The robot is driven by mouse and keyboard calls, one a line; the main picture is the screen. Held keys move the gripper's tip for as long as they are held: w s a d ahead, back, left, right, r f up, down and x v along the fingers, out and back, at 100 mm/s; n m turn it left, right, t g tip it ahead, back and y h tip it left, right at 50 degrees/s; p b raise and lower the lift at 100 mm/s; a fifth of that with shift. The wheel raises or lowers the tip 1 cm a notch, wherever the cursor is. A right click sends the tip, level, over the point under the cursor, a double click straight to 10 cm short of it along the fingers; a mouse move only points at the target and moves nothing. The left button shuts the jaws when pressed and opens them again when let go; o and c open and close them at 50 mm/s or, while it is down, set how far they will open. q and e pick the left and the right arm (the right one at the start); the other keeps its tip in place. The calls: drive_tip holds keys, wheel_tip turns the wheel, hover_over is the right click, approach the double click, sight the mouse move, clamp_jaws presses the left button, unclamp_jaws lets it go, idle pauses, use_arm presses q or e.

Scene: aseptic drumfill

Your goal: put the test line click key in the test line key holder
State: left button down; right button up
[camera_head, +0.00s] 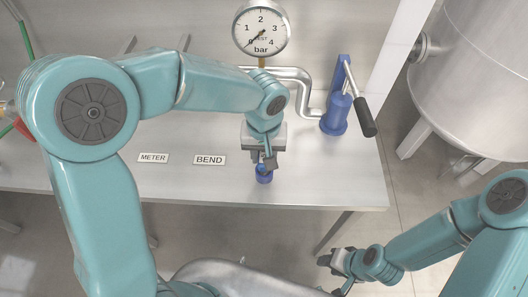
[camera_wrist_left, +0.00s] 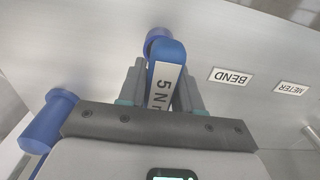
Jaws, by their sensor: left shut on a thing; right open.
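My left gripper (camera_head: 264,158) is above the front part of the bench, pointing down. In the left wrist view its fingers (camera_wrist_left: 160,90) are shut on the blue click key (camera_wrist_left: 168,52), which has a white label reading "5 N" and more that is cut off. A round blue piece (camera_wrist_left: 154,36) shows just beyond the key's end; it looks like the key holder, and I cannot tell whether the two touch. In the head view a small blue round thing (camera_head: 264,176) shows right below the left fingers, partly hidden. My right gripper (camera_head: 332,263) is open and empty, off the bench's front edge.
A pressure gauge (camera_head: 261,30) stands on a bent pipe (camera_head: 300,84) at the back. A blue hand pump (camera_head: 336,112) with a black-gripped lever is to the right. METER (camera_head: 153,158) and BEND (camera_head: 210,160) labels lie left. A steel tank (camera_head: 475,60) stands right of the bench.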

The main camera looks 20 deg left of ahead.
use_arm(q)
drive_tip(key=shift+f, duration=0.25)
drive_tip(key=c, duration=0.8)
unclamp_jaws()
drive_tip(key=shift+w, duration=0.15)
drive_tip(key=shift+r, duration=0.1)
drive_tip(key=shift+r, duration=0.15)
wheel_tip(320, 180, up, 11)
drive_tip(key=shift+r, duration=0.2)
drive_tip(key=shift+s+r, duration=0.25)
drive_tip(key=shift+r, duration=0.1)
drive_tip(key=shift+w+f, duration=0.1)
